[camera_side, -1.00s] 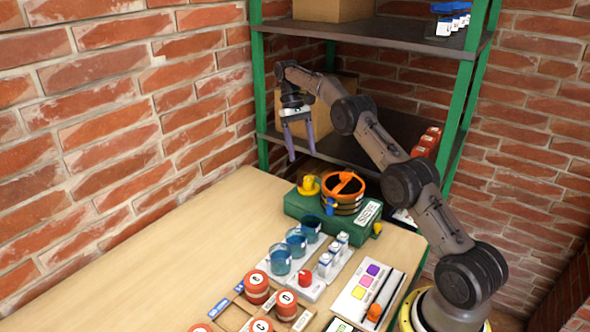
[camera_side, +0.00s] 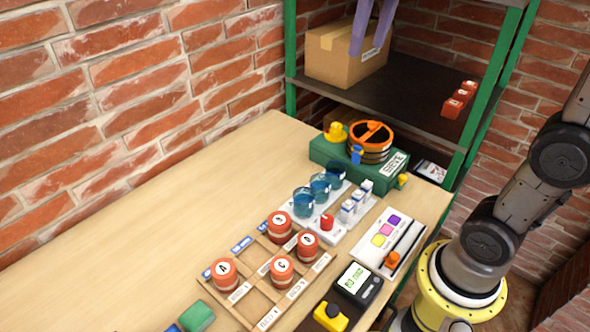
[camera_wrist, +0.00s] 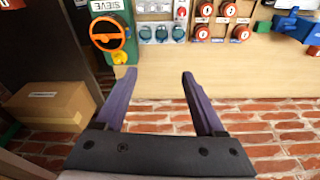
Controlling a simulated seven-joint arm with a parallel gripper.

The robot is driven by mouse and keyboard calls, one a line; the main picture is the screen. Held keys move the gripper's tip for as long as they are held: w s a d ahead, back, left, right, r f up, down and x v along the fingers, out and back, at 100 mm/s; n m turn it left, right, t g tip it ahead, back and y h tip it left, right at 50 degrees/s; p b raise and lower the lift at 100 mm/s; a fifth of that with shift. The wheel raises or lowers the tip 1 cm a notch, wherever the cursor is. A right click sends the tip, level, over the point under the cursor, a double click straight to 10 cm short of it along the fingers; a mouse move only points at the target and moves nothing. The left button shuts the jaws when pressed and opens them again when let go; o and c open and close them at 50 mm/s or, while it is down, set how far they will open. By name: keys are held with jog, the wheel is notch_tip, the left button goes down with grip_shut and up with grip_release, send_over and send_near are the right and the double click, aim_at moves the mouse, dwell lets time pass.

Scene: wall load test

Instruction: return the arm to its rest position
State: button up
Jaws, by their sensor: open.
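My gripper (camera_side: 368,48) shows at the top of the side view as two purple fingers pointing down, in front of the cardboard box on the shelf. Its upper part is cut off by the frame. In the wrist view my gripper (camera_wrist: 159,73) is open, with nothing between its fingers. My arm rises from the yellow base at the right, and its upper links leave the picture at the right edge. The rest position itself is not marked in either view.
The green-posted shelf (camera_side: 425,95) holds a cardboard box (camera_side: 345,55) and red blocks (camera_side: 459,100). On the table (camera_side: 110,240) stand a green sieve box (camera_side: 330,152), blue beakers (camera_side: 303,203) and red-lidded jars (camera_side: 281,270) in a wooden tray. The table's left side is clear.

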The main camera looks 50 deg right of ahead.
jog(key=s+a+f+n+t, duration=0.1)
jog(key=s+a+f, duration=0.15)
jog(key=s, duration=0.25)
jog(key=s+a+f+t, duration=0.1)
jog(key=s+f, duration=0.3)
jog(key=s, duration=0.2)
notch_tip(320, 180, down, 9)
jog(key=s+t, duration=0.1)
jog(key=s, duration=0.1)
jog(key=shift+s+f+t, duration=0.2)
jog(key=shift+s+t, duration=0.05)
jog(key=shift+t, duration=0.05)
jog(key=shift+a+n, duration=0.1)
jog(key=shift+n, duration=0.2)
